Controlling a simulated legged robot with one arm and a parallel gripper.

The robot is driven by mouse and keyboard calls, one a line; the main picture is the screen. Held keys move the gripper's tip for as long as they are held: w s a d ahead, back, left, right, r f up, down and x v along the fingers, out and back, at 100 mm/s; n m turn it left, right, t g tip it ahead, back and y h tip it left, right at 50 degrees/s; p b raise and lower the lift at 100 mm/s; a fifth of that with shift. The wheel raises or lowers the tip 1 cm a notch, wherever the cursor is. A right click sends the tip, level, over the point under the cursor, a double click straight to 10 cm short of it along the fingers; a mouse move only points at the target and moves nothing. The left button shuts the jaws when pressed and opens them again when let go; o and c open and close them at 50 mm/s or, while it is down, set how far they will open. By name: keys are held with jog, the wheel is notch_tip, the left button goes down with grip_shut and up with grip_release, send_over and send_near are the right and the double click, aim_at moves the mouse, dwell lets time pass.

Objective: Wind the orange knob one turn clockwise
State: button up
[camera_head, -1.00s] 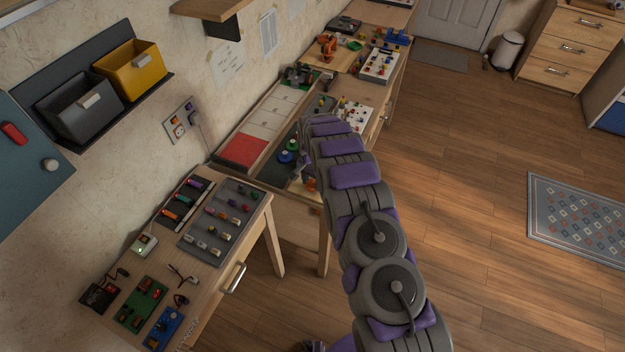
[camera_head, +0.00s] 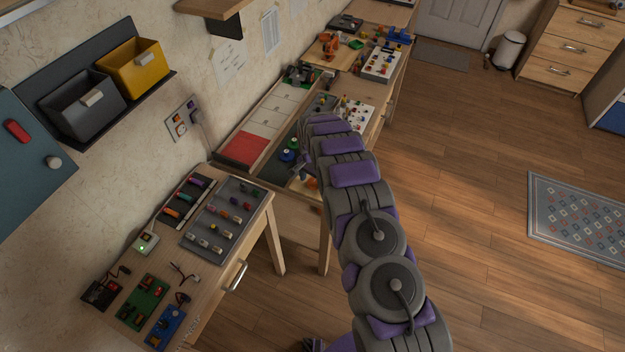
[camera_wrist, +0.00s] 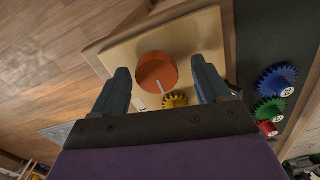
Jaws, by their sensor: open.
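The orange knob (camera_wrist: 157,72) is a round disc with a pale pointer line, on a light wooden board (camera_wrist: 205,30) in the wrist view. A yellow gear (camera_wrist: 175,101) sits right beside it. My gripper (camera_wrist: 161,80) is open, its two blue-grey fingers on either side of the knob in the picture, with gaps between. I cannot tell how far above the board the fingertips are. In the head view a bit of the orange knob (camera_head: 311,182) shows past my arm, which hides most of the board.
Blue (camera_wrist: 277,82), green (camera_wrist: 269,110) and red (camera_wrist: 267,128) gears stand on a dark panel to the right in the wrist view. In the head view, a nearer table (camera_head: 225,275) holds panels of small parts. Open wooden floor (camera_head: 470,200) lies right of my arm.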

aim_at(313, 181)
jog(key=shift+d+r, duration=0.15)
jog(key=shift+r, duration=0.25)
notch_tip(313, 181, up, 16)
jog(key=p, duration=0.1)
jog(key=shift+r+p, duration=0.25)
jog(key=shift+p, duration=0.1)
jog(key=s+d+r+n+b, duration=0.1)
jog(key=s+d+r+n, duration=0.1)
jog(key=s+d+r, duration=0.55)
jog(key=s+d+r+n, duration=0.1)
jog(key=s+d+r, duration=0.3)
jog(key=s+r, duration=0.65)
jog(key=s+d+n+g, duration=0.1)
jog(key=s+d, duration=0.3)
jog(key=s, duration=1.2)
jog(key=s+d+n+b, duration=0.1)
jog(key=s+d, duration=0.3)
jog(key=s, duration=1.2)
jog(key=shift+r+n+g, duration=0.4)
jog(key=shift+r+n, duration=0.05)
jog(key=shift+n, duration=0.15)
